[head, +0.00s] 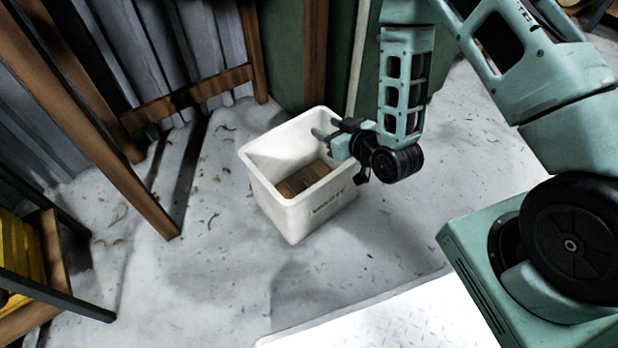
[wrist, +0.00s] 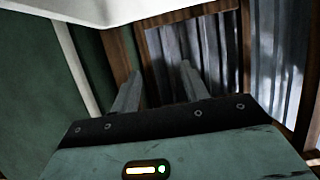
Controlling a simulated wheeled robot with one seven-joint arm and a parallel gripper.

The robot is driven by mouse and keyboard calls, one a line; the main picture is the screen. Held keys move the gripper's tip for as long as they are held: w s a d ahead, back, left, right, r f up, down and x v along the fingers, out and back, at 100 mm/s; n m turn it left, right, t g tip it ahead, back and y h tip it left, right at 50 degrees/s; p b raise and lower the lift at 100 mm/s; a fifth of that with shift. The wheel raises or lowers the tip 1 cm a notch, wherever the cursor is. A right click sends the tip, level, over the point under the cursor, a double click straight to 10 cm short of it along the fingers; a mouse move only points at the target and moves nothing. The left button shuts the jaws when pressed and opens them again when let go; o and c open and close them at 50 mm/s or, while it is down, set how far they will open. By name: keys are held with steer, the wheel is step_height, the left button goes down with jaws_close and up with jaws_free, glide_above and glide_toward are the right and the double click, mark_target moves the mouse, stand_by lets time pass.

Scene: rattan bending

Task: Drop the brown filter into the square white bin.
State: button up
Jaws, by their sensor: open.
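The square white bin (head: 325,201) stands on the floor in the middle of the head view, its top open. A brown, flat-sided piece (head: 302,178), which looks like the brown filter, lies inside on the bin's bottom; the near wall hides part of it. My gripper (head: 326,141) is over the bin's right rim, its fingers pointing left across the opening. In the wrist view my gripper (wrist: 158,84) has its two fingers apart with nothing between them. A white surface (wrist: 100,10), probably the bin, crosses the top of that view.
A brown wooden frame (head: 110,140) stands left of the bin, before a corrugated grey wall (head: 170,50). A green panel (head: 283,60) with brown posts is behind the bin. Yellow items (head: 20,262) sit on a shelf at far left. The floor (head: 180,270) in front is clear, with scattered scraps.

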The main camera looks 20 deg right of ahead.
steer(key=p+v, duration=0.8)
steer(key=v, duration=0.3)
steer(key=shift+s+r+p, duration=0.15)
steer(key=shift+s+p, duration=0.1)
steer(key=shift+p, duration=0.15)
steer(key=shift+d, duration=0.1)
steer(key=w+a+r+n+g, duration=0.2)
steer(key=a+r+n+g, duration=0.1)
steer(key=a+r+g, duration=0.65)
steer(key=s+a+r+n+g+h, duration=0.15)
steer(key=s+r+g+h, duration=0.25)
steer(key=s+r, duration=1.4)
step_height(320, 180, up, 31)
steer(key=p, duration=3.2)
steer(key=shift+s+a+p, duration=0.25)
steer(key=shift+a+p, duration=0.15)
